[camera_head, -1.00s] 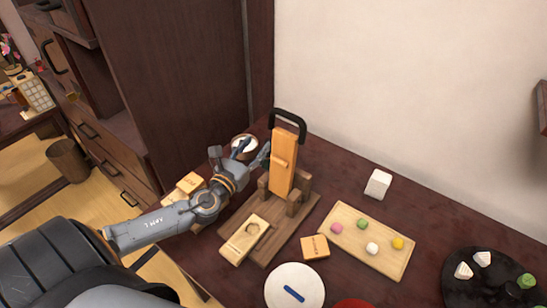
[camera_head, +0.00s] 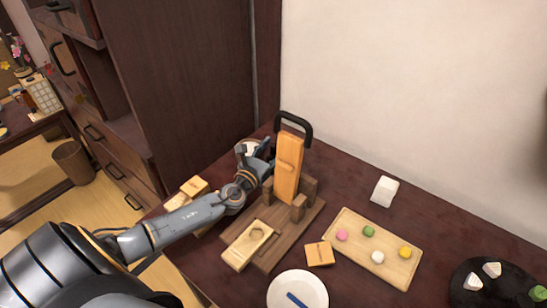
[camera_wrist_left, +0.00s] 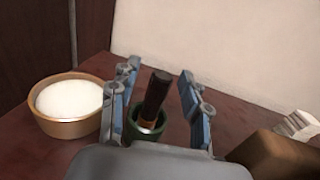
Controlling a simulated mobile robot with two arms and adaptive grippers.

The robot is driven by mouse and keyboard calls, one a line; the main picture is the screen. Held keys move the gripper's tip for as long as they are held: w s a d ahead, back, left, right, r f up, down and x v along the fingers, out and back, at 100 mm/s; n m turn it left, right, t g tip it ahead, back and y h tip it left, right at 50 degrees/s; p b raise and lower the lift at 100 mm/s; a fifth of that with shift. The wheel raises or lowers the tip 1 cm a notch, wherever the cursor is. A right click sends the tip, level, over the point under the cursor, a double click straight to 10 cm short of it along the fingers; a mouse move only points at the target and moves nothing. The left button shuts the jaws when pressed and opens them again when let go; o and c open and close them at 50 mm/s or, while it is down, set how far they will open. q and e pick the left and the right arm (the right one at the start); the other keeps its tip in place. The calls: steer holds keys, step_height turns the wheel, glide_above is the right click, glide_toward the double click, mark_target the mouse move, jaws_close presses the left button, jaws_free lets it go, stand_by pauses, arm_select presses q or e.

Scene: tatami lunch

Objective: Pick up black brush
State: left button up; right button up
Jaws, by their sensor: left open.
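The brush (camera_wrist_left: 156,92), with a dark brown-black handle, stands slightly tilted in a dark green cup (camera_wrist_left: 134,132) in the left wrist view. My left gripper (camera_wrist_left: 160,88) is open, with one blue-grey finger on each side of the handle. I see no clear contact between the fingers and the handle. In the head view, my left gripper (camera_head: 264,158) is beside the upright orange wooden piece (camera_head: 288,168), and the brush and cup are hidden there. My right gripper is not in view.
A bowl of white contents (camera_wrist_left: 68,102) stands left of the gripper in the wrist view. The upright piece, with its black handle (camera_head: 295,121), stands close on the right. A tray of coloured sweets (camera_head: 345,262) and a white plate (camera_head: 298,279) are farther right and nearer.

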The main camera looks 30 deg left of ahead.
arm_select(q)
jaws_close()
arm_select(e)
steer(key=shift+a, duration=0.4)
arm_select(q)
steer(key=shift+r, duration=0.1)
steer(key=shift+r+p, duration=0.3)
steer(key=shift+r, duration=0.15)
step_height(320, 180, up, 2)
steer(key=shift+r+p, duration=0.2)
steer(key=shift+p, duration=0.4)
steer(key=s+d+r+p, duration=0.1)
steer(key=s+r+p, duration=0.1)
steer(key=s+r, duration=0.7)
steer(key=s, duration=0.5)
steer(key=shift+d+r, duration=0.25)
steer(key=shift+r, duration=0.05)
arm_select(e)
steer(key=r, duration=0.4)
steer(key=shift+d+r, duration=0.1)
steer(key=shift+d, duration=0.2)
